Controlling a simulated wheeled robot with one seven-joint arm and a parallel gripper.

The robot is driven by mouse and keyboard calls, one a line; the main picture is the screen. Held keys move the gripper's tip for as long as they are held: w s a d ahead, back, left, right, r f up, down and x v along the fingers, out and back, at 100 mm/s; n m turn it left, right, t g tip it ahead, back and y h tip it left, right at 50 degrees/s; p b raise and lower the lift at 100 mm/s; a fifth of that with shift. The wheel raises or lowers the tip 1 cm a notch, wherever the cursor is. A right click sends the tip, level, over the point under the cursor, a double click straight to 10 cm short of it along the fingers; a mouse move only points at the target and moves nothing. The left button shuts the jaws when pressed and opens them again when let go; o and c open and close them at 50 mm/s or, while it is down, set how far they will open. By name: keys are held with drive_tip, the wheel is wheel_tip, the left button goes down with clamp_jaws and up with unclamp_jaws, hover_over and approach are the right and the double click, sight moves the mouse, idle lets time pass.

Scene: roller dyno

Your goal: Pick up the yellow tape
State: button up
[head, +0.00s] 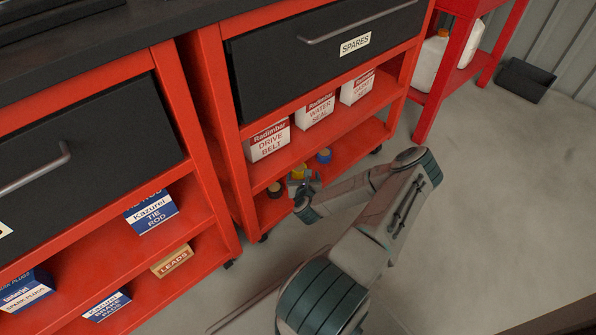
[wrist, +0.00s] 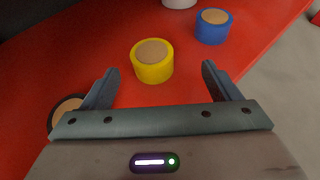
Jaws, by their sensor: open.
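The yellow tape (wrist: 152,62) is a short roll with a tan core top, standing on a red shelf. In the wrist view it sits ahead of my gripper (wrist: 160,82), between the lines of the two fingers and nearer the left one. My gripper is open and empty, its fingers short of the roll. In the head view my gripper (head: 302,188) reaches into the bottom shelf of the right red cart, and the yellow tape (head: 298,173) shows only partly behind it.
A blue tape roll (wrist: 213,28) stands beyond to the right. Another tan-topped roll (wrist: 66,110) is beside the left finger, partly hidden. A white object (wrist: 180,2) is at the back. The shelf above holds white boxes (head: 317,111). The red shelf (wrist: 105,30) is bare around the yellow tape.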

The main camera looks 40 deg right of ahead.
sight(301, 172)
drive_tip(key=x, duration=0.2)
drive_tip(key=b+x, duration=0.1)
drive_tip(key=x, duration=0.1)
drive_tip(key=shift+w+a+f, duration=0.15)
drive_tip(key=shift+w, duration=0.15)
drive_tip(key=b+x, duration=0.1)
drive_tip(key=x, duration=0.1)
drive_tip(key=b+x, duration=0.2)
drive_tip(key=shift+w+a+f, duration=0.1)
drive_tip(key=shift+w, duration=0.4)
drive_tip(key=shift+w+d, duration=0.2)
drive_tip(key=c, duration=1)
